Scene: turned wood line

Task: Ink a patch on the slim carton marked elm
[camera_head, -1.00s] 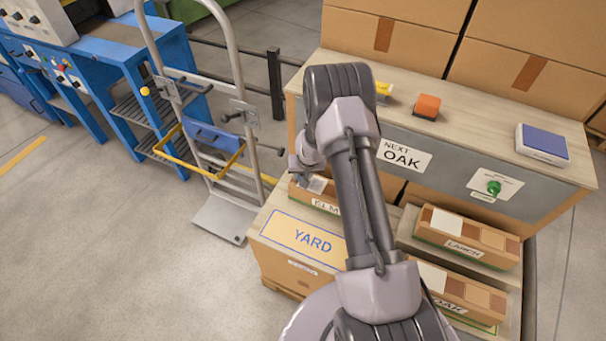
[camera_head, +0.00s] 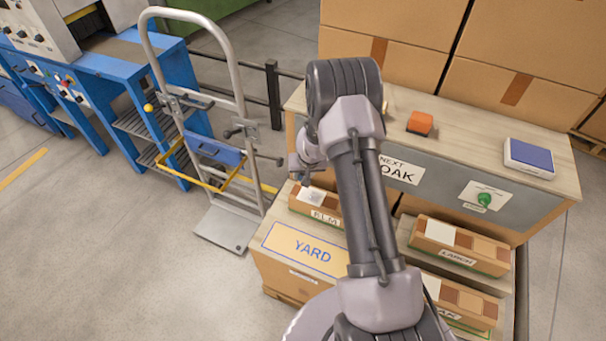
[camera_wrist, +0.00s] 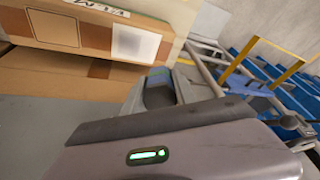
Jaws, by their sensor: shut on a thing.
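The slim carton marked ELM (camera_head: 330,207) lies at the back left of the low stand. It also shows at the top of the wrist view (camera_wrist: 85,32). A white patch (camera_wrist: 136,43) on it has a faint grey smudge in its middle; beside it is a brown outlined square (camera_wrist: 53,28). My gripper (camera_head: 302,170) is just above the carton's left end, apart from it. In the wrist view my gripper (camera_wrist: 160,88) is shut on a small, mostly hidden dark grey thing with a green and blue edge; I cannot tell what it is.
Cartons marked LARCH (camera_head: 460,246) and OAK (camera_head: 465,303) lie to the right, near a YARD board (camera_head: 312,250). The bench holds an orange block (camera_head: 420,122) and a blue pad (camera_head: 530,157); its front reads NEXT OAK (camera_head: 399,171). A hand truck (camera_head: 215,150) stands left.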

